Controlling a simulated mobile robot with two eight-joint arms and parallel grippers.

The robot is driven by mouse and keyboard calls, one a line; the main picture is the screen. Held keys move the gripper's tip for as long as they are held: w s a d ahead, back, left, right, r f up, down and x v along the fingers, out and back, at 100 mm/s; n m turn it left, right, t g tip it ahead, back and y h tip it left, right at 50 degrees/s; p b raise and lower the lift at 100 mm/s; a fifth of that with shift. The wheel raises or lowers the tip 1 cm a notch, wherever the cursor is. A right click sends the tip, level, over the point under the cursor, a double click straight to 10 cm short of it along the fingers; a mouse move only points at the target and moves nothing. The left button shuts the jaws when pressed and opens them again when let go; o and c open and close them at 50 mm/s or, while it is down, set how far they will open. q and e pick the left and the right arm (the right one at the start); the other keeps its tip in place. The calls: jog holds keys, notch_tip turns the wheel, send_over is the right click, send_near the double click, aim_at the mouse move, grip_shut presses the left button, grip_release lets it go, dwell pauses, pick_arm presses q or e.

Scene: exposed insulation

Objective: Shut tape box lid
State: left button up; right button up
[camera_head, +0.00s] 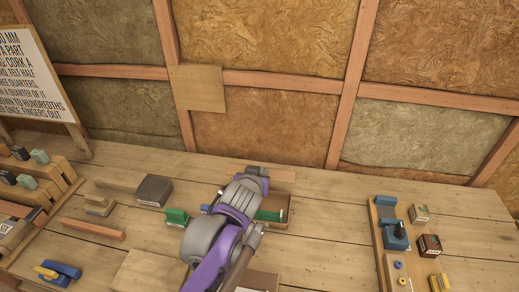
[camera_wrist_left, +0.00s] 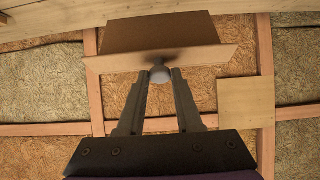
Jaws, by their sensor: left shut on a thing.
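The tape box (camera_head: 287,212) is a small brown box on the bench, partly hidden behind my left arm; something green shows inside it. A flat light-brown board, which looks like its lid (camera_head: 283,175), is at the box's far side. In the left wrist view the lid (camera_wrist_left: 160,33) spans the top, with a round grey knob (camera_wrist_left: 160,75) below it. My left gripper (camera_wrist_left: 160,80) is shut on this knob; in the head view the gripper (camera_head: 256,172) is mostly hidden by its own wrist. The lid is away from the box opening, so the box is open.
A green block (camera_head: 177,216) and a dark grey box (camera_head: 154,190) lie left of the box. A wooden tray with blue tools (camera_head: 386,212) stands to the right. The bench between box and tray is clear. The insulated wall (camera_head: 264,126) rises behind.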

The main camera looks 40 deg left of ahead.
pick_arm(q)
jog(key=shift+s+f, duration=0.15)
jog(key=shift+s, duration=0.05)
jog(key=shift+s+d+f+t+y, duration=0.3)
jog(key=shift+s+d+f+t, duration=0.2)
jog(key=shift+s+t, duration=0.2)
pick_arm(e)
jog(key=shift+f, duration=0.15)
pick_arm(q)
jog(key=shift+s+d+f+t+y+p, duration=0.3)
jog(key=shift+s+f+t+y+p, duration=0.15)
jog(key=shift+s+f+t, duration=0.2)
pick_arm(e)
jog(key=shift+w+r, duration=0.25)
jog(key=shift+r, duration=0.55)
